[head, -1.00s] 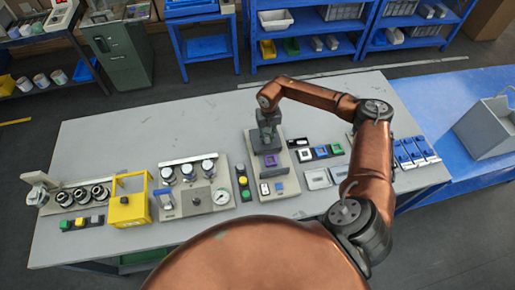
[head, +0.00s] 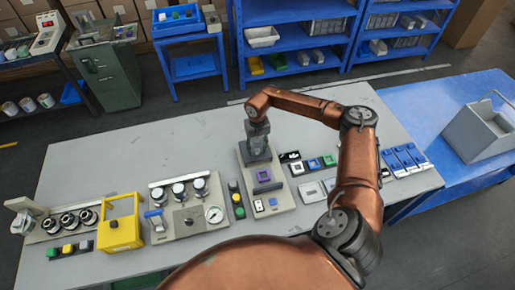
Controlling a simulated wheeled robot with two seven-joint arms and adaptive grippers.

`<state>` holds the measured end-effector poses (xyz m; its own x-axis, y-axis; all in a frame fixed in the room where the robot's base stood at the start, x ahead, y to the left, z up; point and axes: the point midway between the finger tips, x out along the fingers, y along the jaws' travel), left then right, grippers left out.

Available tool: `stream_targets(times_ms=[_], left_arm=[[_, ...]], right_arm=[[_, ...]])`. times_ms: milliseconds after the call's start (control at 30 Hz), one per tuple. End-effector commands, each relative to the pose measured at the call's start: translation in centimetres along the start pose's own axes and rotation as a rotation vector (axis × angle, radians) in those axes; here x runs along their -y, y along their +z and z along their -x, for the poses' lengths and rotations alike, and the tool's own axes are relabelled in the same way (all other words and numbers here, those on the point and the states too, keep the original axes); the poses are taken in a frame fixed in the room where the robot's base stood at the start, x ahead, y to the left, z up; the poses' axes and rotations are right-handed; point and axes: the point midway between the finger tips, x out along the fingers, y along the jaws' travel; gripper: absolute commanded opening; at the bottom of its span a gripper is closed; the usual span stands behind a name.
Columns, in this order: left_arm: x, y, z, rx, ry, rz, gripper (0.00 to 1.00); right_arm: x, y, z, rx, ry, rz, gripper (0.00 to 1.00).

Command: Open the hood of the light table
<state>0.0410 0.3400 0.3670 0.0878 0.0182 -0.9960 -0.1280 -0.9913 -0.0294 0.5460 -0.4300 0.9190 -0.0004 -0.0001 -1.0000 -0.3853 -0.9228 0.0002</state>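No thing in view is clearly marked as the light table or its hood. A grey box with a raised thin handle (head: 478,132) stands on the blue table at the right; I cannot tell whether it is the light table. My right arm reaches over the grey bench, and my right gripper (head: 258,150) points down over a grey panel with a purple square block (head: 264,174). The fingers are small and dark, so I cannot tell whether they are open or touch the panel. My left gripper is out of view.
The grey bench (head: 190,135) carries a yellow frame (head: 120,226), a panel with knobs and a gauge (head: 188,220), button strips and blue switches (head: 404,160). Its back part is clear. A green-grey cabinet (head: 108,78) and blue shelves (head: 300,82) stand behind.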

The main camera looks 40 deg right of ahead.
Motion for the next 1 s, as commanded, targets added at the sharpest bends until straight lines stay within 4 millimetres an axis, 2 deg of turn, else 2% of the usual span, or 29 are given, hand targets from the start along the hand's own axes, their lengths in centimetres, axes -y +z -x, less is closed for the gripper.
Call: stream_targets(times_ms=[33, 167, 267, 500, 700, 833, 1000], left_arm=[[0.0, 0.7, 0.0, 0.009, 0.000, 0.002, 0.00], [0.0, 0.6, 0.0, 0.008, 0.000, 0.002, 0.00], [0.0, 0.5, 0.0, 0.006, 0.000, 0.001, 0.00], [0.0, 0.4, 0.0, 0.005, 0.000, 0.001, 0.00], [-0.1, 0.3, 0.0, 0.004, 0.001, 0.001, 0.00], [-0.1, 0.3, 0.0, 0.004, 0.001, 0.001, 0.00], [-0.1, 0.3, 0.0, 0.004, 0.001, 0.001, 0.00]], right_arm=[[0.0, 0.0, 0.1, 0.000, 0.000, 0.000, 0.36], [0.0, -0.1, 0.9, -0.001, 0.000, -0.001, 0.36], [0.0, -0.2, 2.5, -0.004, -0.001, 0.000, 0.36], [0.0, -0.1, 7.5, -0.003, 0.000, 0.001, 0.36], [0.0, -0.1, 10.7, -0.002, 0.000, 0.000, 0.36], [0.0, -0.1, 11.7, -0.001, 0.000, 0.000, 0.36], [0.0, 0.0, 12.0, 0.000, 0.000, 0.000, 0.36]])
